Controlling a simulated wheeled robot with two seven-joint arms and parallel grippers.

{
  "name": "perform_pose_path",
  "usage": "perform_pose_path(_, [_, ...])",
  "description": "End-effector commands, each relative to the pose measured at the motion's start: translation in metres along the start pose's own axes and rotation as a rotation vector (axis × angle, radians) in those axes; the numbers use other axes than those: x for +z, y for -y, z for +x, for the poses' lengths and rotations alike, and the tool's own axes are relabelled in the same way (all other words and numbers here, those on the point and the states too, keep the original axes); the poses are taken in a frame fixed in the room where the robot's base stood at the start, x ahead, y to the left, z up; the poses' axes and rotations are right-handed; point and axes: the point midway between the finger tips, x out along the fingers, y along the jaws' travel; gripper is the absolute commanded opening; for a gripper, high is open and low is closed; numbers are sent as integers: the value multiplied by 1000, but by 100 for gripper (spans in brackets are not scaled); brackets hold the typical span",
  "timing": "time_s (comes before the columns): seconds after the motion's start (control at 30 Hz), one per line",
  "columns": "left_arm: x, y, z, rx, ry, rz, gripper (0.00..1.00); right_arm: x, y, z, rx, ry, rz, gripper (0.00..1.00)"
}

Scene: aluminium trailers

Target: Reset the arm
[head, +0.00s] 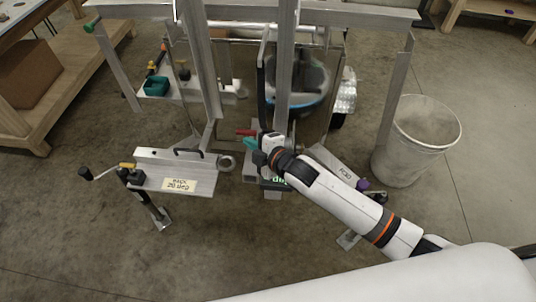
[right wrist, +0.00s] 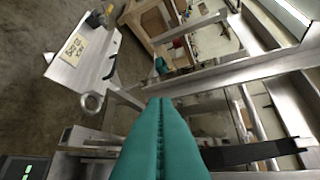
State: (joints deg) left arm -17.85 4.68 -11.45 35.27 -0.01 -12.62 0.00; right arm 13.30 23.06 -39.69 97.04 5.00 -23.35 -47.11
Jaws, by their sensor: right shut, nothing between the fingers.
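My right arm (head: 345,200) comes in from the lower right and reaches to the middle of the head view. Its right gripper (head: 250,143) has teal fingers pointing left, close to the trailer frame. In the right wrist view the two teal fingers (right wrist: 160,103) lie flat together, with nothing between them. Whether the fingertips touch the frame cannot be told. My left gripper is not in view.
Aluminium trailer frames (head: 212,75) with upright posts stand ahead, close to the gripper. A labelled trailer tongue (head: 150,172) with a jack is at left. A grey bin (head: 415,140) stands at right. A wooden bench (head: 60,90) is at far left. The front-left floor is clear.

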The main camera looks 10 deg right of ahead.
Motion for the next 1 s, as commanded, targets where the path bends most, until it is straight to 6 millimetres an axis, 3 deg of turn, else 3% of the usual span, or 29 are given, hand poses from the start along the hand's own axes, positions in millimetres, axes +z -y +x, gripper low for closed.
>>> perform_pose_path(0.17, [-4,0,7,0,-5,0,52,-2,0,-30,1,-1,-3,0])
perform_pose_path(0.4, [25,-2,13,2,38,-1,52,-1,3,-66,1,-1,-1,0])
perform_pose_path(0.77, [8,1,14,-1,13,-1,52,0,4,-79,3,-5,11,0])
perform_pose_path(0.87, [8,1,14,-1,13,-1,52,1,-4,-86,30,-45,101,0])
perform_pose_path(1.0, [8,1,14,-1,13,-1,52,-3,-34,-117,119,-211,420,0])
